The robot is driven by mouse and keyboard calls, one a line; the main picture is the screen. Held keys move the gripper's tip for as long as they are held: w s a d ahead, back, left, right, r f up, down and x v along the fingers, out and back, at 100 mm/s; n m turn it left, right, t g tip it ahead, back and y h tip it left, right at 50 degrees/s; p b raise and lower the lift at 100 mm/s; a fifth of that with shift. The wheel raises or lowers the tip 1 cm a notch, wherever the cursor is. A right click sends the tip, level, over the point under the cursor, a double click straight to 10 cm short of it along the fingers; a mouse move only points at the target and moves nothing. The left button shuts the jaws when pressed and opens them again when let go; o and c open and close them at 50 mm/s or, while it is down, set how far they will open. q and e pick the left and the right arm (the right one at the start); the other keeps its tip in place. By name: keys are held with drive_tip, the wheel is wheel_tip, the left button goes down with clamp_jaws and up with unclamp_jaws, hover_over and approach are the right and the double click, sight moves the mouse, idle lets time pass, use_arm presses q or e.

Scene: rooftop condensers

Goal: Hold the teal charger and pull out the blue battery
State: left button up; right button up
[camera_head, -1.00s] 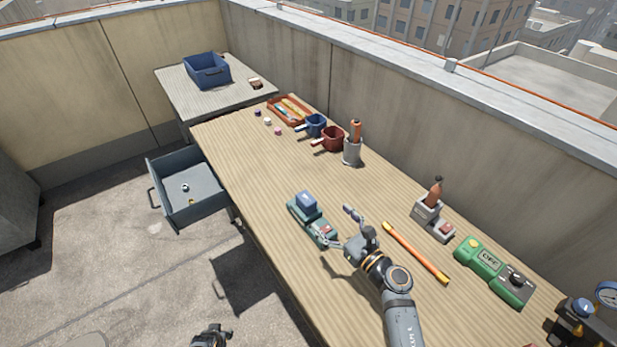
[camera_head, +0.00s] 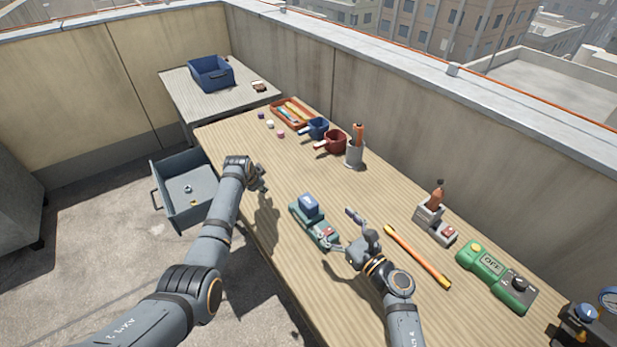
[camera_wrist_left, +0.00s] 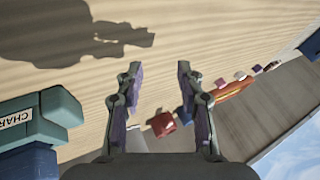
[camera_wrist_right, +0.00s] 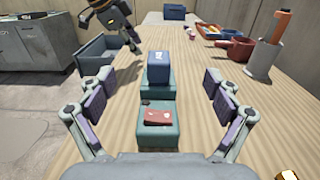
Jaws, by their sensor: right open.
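The teal charger (camera_head: 325,236) lies on the wooden workbench, with the blue battery (camera_head: 307,204) seated upright in its far end. In the right wrist view the charger (camera_wrist_right: 157,128) and battery (camera_wrist_right: 159,68) are straight ahead, between the fingers. My right gripper (camera_head: 341,231) is open around the charger's near end, with no clear contact. My left gripper (camera_head: 260,177) is open and empty above the bench's left edge, left of and beyond the battery. In the left wrist view the charger (camera_wrist_left: 55,113) and part of the battery (camera_wrist_left: 28,163) show at the left edge.
An orange-yellow rod (camera_head: 417,255) lies right of my right gripper. A soldering-iron-like stand (camera_head: 432,215) and green meter (camera_head: 495,275) are farther right. Blue and red cups (camera_head: 334,142) and a grey holder (camera_head: 355,153) stand at the back. An open drawer (camera_head: 188,195) juts out left.

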use_arm(q)
drive_tip(key=s+d+r+m+g, duration=0.2)
drive_tip(key=s+d+r+m, duration=0.1)
drive_tip(key=d+r+m, duration=0.1)
drive_tip(key=s+d+r+m+g, duration=0.2)
drive_tip(key=s+d+r+m, duration=0.1)
drive_tip(key=d+m, duration=0.3)
drive_tip(key=s+d+r+m+g, duration=0.2)
drive_tip(key=s+d+r+m, duration=0.1)
drive_tip(key=d+r+m, duration=0.2)
drive_tip(key=shift+s+d+r+m, duration=0.15)
drive_tip(key=shift+d+m, duration=0.1)
drive_tip(key=shift+d, duration=0.15)
drive_tip(key=shift+s+d+r+m, duration=0.1)
drive_tip(key=shift+d+m, duration=0.15)
drive_tip(key=shift+d, duration=0.1)
drive_tip(key=shift+s+d+r+m+g+y, duration=0.2)
drive_tip(key=shift+s+r+m+g+y, duration=0.1)
drive_tip(key=shift+r+m+g, duration=0.1)
drive_tip(key=shift+f, duration=0.1)
use_arm(e)
approach(316, 220)
drive_tip(key=shift+x, duration=1.1)
drive_tip(key=x, duration=0.7)
drive_tip(key=shift+w+a+f, duration=0.1)
drive_tip(key=shift+w+f, duration=0.05)
drive_tip(key=shift+w, duration=0.05)
